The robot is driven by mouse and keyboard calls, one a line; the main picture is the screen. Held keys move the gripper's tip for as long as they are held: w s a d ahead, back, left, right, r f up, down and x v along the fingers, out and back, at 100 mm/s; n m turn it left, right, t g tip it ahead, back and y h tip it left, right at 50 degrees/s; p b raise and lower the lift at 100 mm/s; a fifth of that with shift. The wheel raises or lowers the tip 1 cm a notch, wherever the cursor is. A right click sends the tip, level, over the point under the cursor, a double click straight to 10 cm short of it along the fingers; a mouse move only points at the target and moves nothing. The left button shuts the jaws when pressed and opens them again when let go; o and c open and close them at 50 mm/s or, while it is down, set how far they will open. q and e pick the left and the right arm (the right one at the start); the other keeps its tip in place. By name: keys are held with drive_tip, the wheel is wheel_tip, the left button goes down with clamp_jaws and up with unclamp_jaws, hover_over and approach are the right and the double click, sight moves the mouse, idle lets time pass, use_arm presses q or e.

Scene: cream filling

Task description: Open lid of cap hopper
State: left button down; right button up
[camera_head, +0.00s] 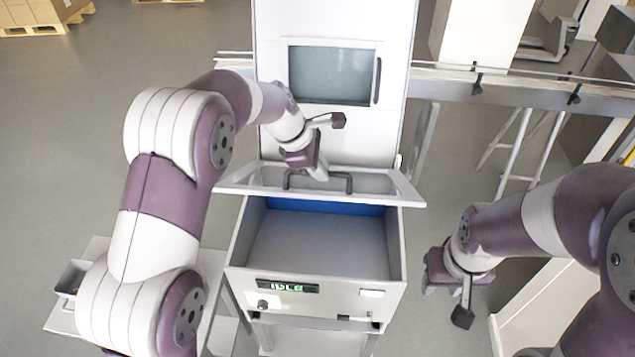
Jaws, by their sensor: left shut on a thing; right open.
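The cap hopper (312,293) is a white box in the middle, with a green-lit display on its front and a blue and grey inside. Its lid (390,186) is raised and tilted up at the back edge, leaving the inside in view. My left gripper (318,172) is shut on the dark lid handle (338,190); the arm hides part of the grip. My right gripper (445,284) is open and empty, to the right of the hopper and apart from it.
A tall white machine cabinet (335,137) with a window stands right behind the lid. A conveyor rail (530,92) runs along the back right. A small tray table (68,277) is at the lower left. Open floor lies at the left.

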use_arm(q)
drive_tip(key=shift+w+r, duration=0.2)
drive_tip(key=shift+w, duration=0.2)
drive_tip(key=c, duration=1.2)
unclamp_jaws()
drive_tip(key=shift+f, duration=0.1)
drive_tip(key=shift+o, duration=0.4)
drive_tip(key=shift+w+f, duration=0.25)
drive_tip(key=shift+w, duration=0.5)
drive_tip(key=shift+s+r, duration=0.2)
drive_tip(key=shift+s, duration=0.15)
use_arm(e)
drive_tip(key=shift+w, duration=0.45)
drive_tip(key=shift+f, duration=0.1)
